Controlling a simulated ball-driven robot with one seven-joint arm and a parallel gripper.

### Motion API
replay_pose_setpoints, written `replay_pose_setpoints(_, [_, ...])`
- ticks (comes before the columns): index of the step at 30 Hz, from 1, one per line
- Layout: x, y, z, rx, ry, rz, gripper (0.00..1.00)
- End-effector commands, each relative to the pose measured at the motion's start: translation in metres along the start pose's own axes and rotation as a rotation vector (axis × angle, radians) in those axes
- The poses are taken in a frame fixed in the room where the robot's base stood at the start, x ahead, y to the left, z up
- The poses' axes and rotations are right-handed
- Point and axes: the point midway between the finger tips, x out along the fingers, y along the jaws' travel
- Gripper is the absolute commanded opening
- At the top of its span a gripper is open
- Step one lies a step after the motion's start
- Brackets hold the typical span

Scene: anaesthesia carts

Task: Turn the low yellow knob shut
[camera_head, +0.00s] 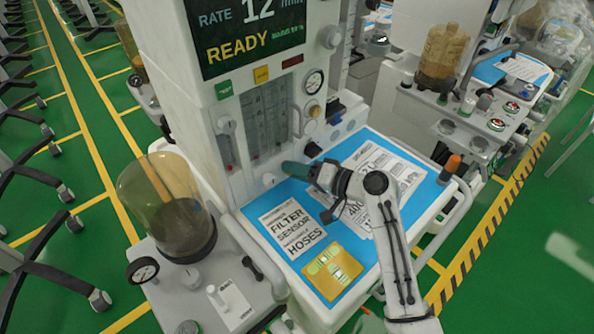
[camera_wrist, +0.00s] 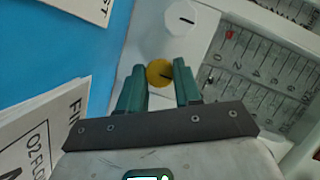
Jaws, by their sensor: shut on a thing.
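In the head view my gripper (camera_head: 286,168) reaches the lower front panel of the near cart (camera_head: 200,130), just above the blue work surface. The low knob is hidden behind the fingers there.
A white knob (camera_wrist: 181,17) sits near the yellow one. Flow tubes (camera_wrist: 250,65) stand to its right. Printed sheets (camera_head: 290,226) and a yellow card (camera_head: 332,272) lie on the blue surface (camera_head: 262,206). A brown-tinted canister (camera_head: 165,205) stands at left.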

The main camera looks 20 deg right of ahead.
Motion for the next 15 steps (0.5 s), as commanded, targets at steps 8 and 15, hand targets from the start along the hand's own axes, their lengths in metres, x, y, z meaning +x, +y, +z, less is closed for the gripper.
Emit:
replay_pose_setpoints(8, [-0.0001, 0.0010, 0.0004, 0.002, 0.000, 0.001, 0.03])
replay_pose_setpoints(15, [-0.0001, 0.0007, 0.0003, 0.001, 0.000, 0.001, 0.52])
